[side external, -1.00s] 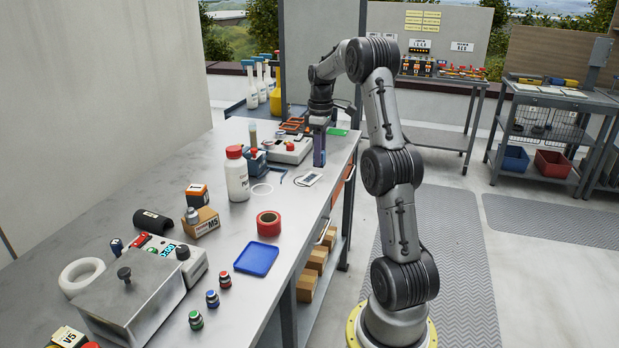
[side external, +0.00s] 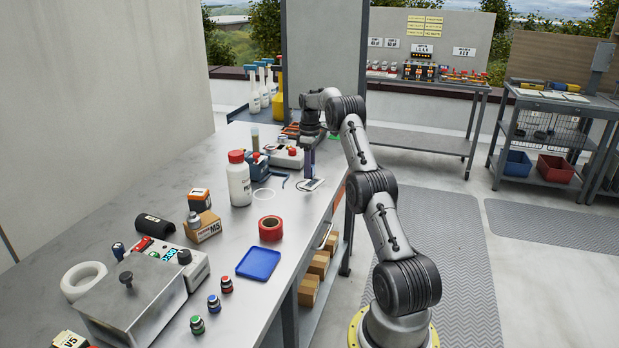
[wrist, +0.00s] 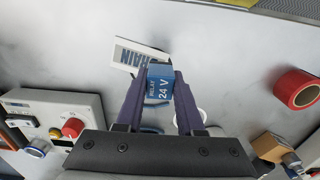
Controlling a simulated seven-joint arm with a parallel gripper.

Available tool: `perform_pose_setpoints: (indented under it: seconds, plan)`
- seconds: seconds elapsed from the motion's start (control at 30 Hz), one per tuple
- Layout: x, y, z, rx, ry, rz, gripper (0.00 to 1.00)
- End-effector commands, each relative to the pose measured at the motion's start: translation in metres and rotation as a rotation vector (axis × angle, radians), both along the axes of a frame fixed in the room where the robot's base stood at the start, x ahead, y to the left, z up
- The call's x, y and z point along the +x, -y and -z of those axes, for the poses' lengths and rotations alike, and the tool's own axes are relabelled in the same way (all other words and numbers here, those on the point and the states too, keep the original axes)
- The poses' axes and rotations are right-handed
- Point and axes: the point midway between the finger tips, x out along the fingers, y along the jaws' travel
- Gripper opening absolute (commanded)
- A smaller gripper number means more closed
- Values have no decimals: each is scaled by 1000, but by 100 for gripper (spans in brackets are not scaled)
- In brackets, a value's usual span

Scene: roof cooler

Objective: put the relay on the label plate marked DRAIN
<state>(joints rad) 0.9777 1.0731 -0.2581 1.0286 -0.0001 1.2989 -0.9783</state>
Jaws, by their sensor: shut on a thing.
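My gripper (wrist: 158,84) is shut on the blue relay (wrist: 159,88), which reads RELAY 24 V and sits between the two purple fingers in the wrist view. The white label plate marked DRAIN (wrist: 127,55) lies on the bench just past the relay, set at a slant. The relay hides part of its edge. In the side view my gripper (side external: 309,162) points down over the plate (side external: 311,184) near the bench's right edge; the relay is not clear there. I cannot tell whether the relay touches the plate.
A control box with a red button (wrist: 72,127) stands to the left in the wrist view, and a red tape roll (wrist: 297,88) lies to the right. A white bottle (side external: 239,180) and a blue tray (side external: 258,263) are nearer the side camera.

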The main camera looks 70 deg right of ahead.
Motion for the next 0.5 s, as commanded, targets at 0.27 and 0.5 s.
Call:
perform_pose_setpoints:
  seconds: [0.27,0.5]
  plan:
    - [3,4,28,2,-1,0,0]
    - [3,4,36,-2,1,0,0]
